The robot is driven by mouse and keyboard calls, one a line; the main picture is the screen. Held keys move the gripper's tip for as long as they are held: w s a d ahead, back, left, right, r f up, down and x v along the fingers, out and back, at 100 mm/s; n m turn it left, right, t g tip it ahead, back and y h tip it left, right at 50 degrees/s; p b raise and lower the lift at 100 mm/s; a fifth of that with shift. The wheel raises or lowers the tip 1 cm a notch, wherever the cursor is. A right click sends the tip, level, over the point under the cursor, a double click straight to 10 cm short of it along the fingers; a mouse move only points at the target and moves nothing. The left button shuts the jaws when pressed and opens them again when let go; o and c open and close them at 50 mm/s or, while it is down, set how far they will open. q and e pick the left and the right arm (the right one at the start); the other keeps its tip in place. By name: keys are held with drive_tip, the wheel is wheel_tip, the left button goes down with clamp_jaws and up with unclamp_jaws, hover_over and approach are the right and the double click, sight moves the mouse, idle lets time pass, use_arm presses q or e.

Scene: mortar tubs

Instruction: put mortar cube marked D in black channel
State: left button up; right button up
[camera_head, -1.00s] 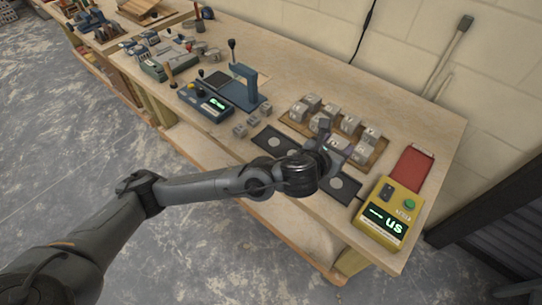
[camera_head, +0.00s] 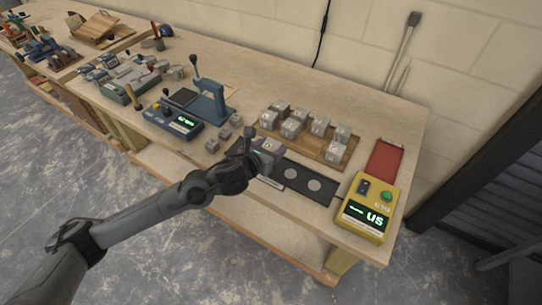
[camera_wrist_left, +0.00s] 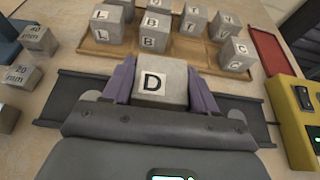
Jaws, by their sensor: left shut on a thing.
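The grey mortar cube marked D (camera_wrist_left: 174,76) is between the two purple-grey fingers of my left gripper (camera_wrist_left: 160,84), which is shut on it. Its letter faces the wrist camera. In the head view the cube (camera_head: 268,145) shows at the tip of my left arm, at the left part of the black channel (camera_head: 301,179). In the wrist view the channel (camera_wrist_left: 75,98) runs behind the gripper on both sides. I cannot tell whether the cube touches its floor. Two pale round spots show in the channel's right part. My right gripper is not in view.
A wooden board (camera_head: 296,148) with several lettered cubes lies just behind the channel. Small mm-marked cubes (camera_head: 225,132) stand to the left, near a blue press (camera_head: 208,100). A yellow meter (camera_head: 367,207) and a red pad (camera_head: 385,157) are at the right.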

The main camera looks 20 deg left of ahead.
use_arm(q)
drive_tip(key=shift+f+b, duration=0.55)
drive_tip(key=shift+f, duration=1.4)
drive_tip(key=shift+f, duration=0.1)
drive_tip(key=o, duration=1.2)
drive_tip(key=shift+f, duration=0.1)
drive_tip(key=shift+o, duration=0.2)
